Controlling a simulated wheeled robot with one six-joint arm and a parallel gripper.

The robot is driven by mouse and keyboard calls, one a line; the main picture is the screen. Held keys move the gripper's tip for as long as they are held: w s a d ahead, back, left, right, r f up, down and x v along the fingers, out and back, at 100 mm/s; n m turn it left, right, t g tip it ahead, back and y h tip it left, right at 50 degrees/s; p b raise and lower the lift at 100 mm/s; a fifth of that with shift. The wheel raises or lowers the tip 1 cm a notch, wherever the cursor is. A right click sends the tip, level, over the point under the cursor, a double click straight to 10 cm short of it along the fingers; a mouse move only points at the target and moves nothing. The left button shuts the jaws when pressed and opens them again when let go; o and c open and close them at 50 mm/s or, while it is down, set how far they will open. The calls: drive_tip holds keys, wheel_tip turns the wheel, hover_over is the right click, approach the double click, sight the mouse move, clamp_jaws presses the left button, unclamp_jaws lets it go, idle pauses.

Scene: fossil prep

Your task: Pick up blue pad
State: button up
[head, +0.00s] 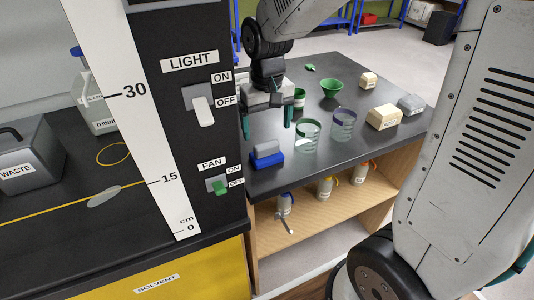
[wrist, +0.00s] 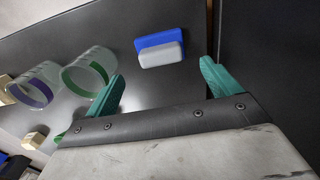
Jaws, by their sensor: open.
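The blue pad (head: 268,160) lies on the dark table near its left edge, with a grey block-shaped part along it. In the wrist view the blue pad (wrist: 150,41) shows beyond and between my fingertips, its grey part facing my gripper. My gripper (head: 267,122) has green fingers spread apart, above the table and above the pad in the head view. In the wrist view my gripper (wrist: 162,75) is open and empty, apart from the pad.
A green-banded glass (head: 308,136) and a purple-banded glass (head: 343,125) stand right of the pad. A black panel with LIGHT and FAN switches (head: 200,103) rises close on the left. A cream box (head: 384,117) and a green funnel (head: 332,87) stand farther off.

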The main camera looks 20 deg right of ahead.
sight(266, 144)
wheel_tip(266, 144, down, 7)
drive_tip(key=shift+f, duration=0.2)
idle(0.3)
drive_tip(key=c, duration=0.8)
